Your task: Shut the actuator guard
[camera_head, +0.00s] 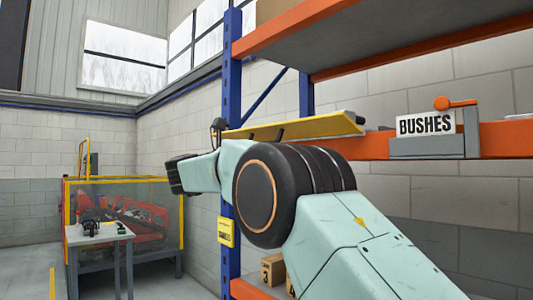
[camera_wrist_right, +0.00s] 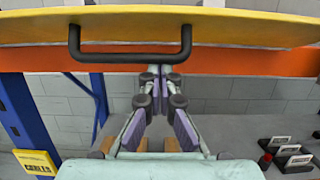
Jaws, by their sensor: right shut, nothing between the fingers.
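A yellow panel (camera_head: 300,128), which looks like the actuator guard, stands out nearly level at the orange shelf beam. In the right wrist view the panel (camera_wrist_right: 230,30) spans the top, with a black bar handle (camera_wrist_right: 130,56) below its edge. My right gripper (camera_wrist_right: 160,74) is shut and empty, its fingertips just under the handle's right part. Whether they touch the handle I cannot tell. My left gripper is in neither view.
A blue upright (camera_head: 231,80) stands left of the panel. A grey box marked BUSHES (camera_head: 425,125) sits right on the orange beam. Small numbered boxes (camera_head: 272,270) stand low on the rack. A yellow-framed enclosure (camera_head: 160,215) and a grey table (camera_head: 98,234) stand farther left.

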